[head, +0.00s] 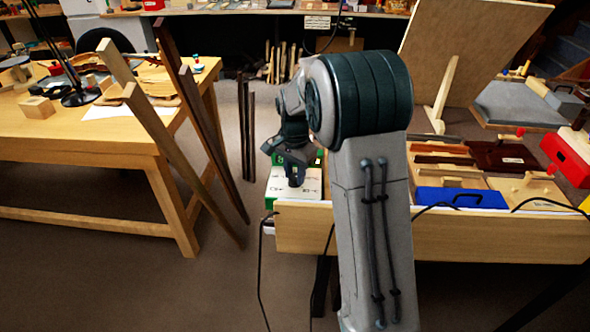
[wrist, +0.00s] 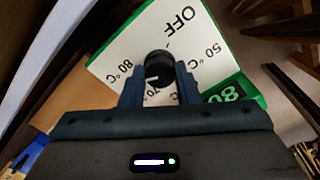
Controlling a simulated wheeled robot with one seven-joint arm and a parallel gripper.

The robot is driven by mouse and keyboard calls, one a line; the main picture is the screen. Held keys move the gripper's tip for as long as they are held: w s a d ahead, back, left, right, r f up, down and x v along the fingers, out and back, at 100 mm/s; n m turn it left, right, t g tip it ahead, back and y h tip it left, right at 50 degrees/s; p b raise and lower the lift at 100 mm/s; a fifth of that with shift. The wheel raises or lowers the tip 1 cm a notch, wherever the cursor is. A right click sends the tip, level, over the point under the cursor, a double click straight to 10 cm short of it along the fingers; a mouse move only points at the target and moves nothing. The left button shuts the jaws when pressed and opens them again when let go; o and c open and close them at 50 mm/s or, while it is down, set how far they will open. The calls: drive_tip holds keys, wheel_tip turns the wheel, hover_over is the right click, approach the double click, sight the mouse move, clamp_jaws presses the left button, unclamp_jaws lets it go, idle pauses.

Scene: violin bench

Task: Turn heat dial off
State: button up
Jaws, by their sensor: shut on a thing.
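The heat dial (wrist: 159,66) is a round black knob with a white pointer line, on a white panel (wrist: 120,60) marked OFF, 50 °C, 70 °C and 80 °C. In the wrist view the pointer line is aimed down toward the 70 °C mark, away from OFF. My gripper (wrist: 160,82) is shut on the dial, with one finger on each side of it. In the head view the white-topped green heater box (head: 290,184) sits at the left end of the bench, and my gripper (head: 295,180) is over its top. The dial itself is hidden there.
A green display (wrist: 228,94) reading 80 is beside the panel. The wooden bench (head: 440,234) holds a blue case (head: 460,198) and a red toolbox (head: 566,158) to the right. Leaning wooden boards (head: 165,145) stand left of the heater box.

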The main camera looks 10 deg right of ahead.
drive_tip(key=n+p, duration=0.1)
drive_tip(key=n, duration=0.3)
drive_tip(key=shift+r+n, duration=0.1)
drive_tip(key=shift+n, duration=0.2)
drive_tip(key=n, duration=0.3)
drive_tip(key=shift+n+p, duration=0.35)
drive_tip(key=shift+n, duration=0.05)
drive_tip(key=n+p, duration=0.1)
drive_tip(key=n, duration=0.3)
drive_tip(key=n+p, duration=0.1)
drive_tip(key=n, duration=0.4)
drive_tip(key=n+p, duration=0.1)
drive_tip(key=n, duration=0.3)
drive_tip(key=shift+n+p, duration=0.3)
drive_tip(key=shift+p, duration=0.05)
drive_tip(key=n+p, duration=0.2)
drive_tip(key=n, duration=0.2)
drive_tip(key=n+p, duration=0.2)
drive_tip(key=n, duration=0.2)
drive_tip(key=shift+r+n+p, duration=0.1)
drive_tip(key=shift+n+p, duration=0.2)
drive_tip(key=shift+n, duration=0.1)
drive_tip(key=shift+n+p, duration=1.05)
drive_tip(key=shift+n, duration=0.85)
